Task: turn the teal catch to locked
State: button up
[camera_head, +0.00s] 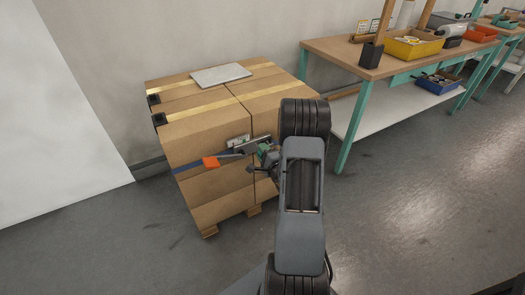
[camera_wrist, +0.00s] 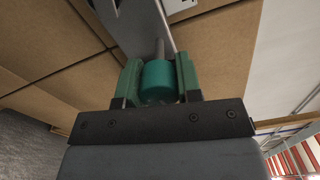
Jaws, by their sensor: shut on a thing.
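In the wrist view, the teal catch (camera_wrist: 157,82) is a short rounded knob on a thin shaft, set against a grey metal plate (camera_wrist: 138,22). My gripper (camera_wrist: 158,84) has its two green fingers on either side of the knob and is shut on it. In the head view, my gripper (camera_head: 266,153) is at the front face of the stacked cardboard boxes, partly hidden by my arm. The tool there has an orange handle (camera_head: 211,162) pointing left. Any locked or unlocked marking cannot be made out.
The cardboard boxes (camera_head: 205,135) stand on a wooden pallet (camera_head: 209,230), with gold straps and a grey slab (camera_head: 220,74) on top. A blue strap (camera_head: 188,167) crosses the front. A workbench (camera_head: 345,52) with a yellow tray (camera_head: 412,46) stands at right. The floor at left is clear.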

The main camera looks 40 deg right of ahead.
jog(key=shift+m, duration=0.6)
jog(key=o, duration=0.6)
jog(key=shift+o, duration=0.2)
jog(key=s+a+p, duration=0.2)
jog(key=s, duration=1.1)
jog(key=shift+s, duration=0.35)
